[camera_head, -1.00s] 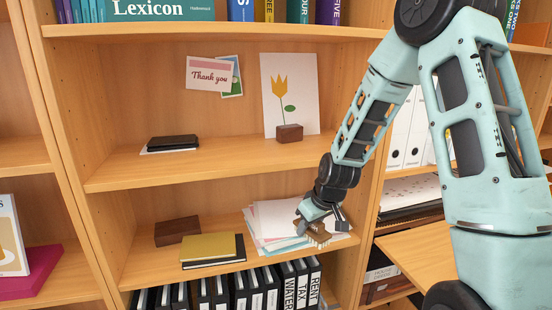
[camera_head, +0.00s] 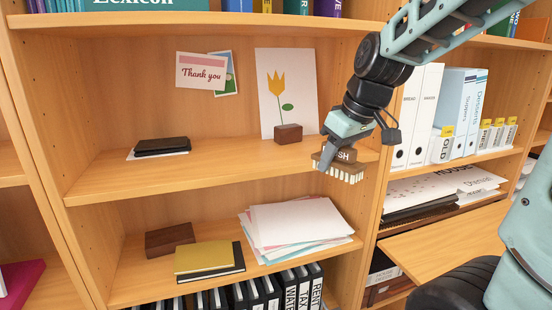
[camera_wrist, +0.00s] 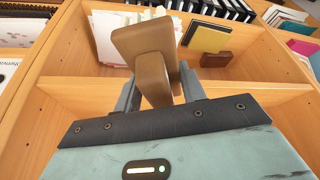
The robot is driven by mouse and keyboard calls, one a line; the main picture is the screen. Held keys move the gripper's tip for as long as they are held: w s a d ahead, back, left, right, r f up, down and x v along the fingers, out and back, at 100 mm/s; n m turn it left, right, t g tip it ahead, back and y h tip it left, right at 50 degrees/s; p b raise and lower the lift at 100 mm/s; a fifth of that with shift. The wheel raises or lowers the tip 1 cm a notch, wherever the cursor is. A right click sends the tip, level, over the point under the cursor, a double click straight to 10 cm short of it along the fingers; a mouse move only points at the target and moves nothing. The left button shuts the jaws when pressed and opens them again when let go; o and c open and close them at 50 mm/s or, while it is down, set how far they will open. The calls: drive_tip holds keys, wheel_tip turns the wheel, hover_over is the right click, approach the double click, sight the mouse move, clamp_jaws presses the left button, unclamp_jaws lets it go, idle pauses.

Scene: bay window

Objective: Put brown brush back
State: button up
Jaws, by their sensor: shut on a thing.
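The brown brush (camera_head: 340,168) has a brown wooden back with partly hidden lettering and pale bristles pointing down. My gripper (camera_head: 332,146) is shut on it and holds it in front of the right end of the middle shelf (camera_head: 200,174), at about the height of that shelf's edge. In the wrist view the brush's brown body (camera_wrist: 150,62) stands between the two fingers of my gripper (camera_wrist: 158,92). Part of the brush is hidden by the fingers in the head view.
On the middle shelf are a dark wallet (camera_head: 162,146), a small brown block (camera_head: 288,133) and a tulip card (camera_head: 285,85). Below are a paper stack (camera_head: 300,224), a yellow notebook (camera_head: 205,256) and a brown box (camera_head: 169,239). White binders (camera_head: 424,110) stand right of the divider.

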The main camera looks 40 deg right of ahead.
drive_tip(key=shift+v, duration=0.8)
drive_tip(key=p, duration=0.6)
hover_over(274, 157)
drive_tip(key=s, duration=0.2)
drive_tip(key=shift+w, duration=0.25)
wheel_tip(274, 157, down, 3)
drive_tip(key=shift+f+p, duration=0.1)
drive_tip(key=shift+p, duration=0.85)
drive_tip(key=shift+f, duration=0.15)
drive_tip(key=shift+f+b, duration=0.25)
drive_tip(key=shift+b, duration=0.05)
drive_tip(key=o, duration=0.9)
drive_tip(key=shift+r, duration=0.1)
drive_tip(key=shift+o, duration=0.2)
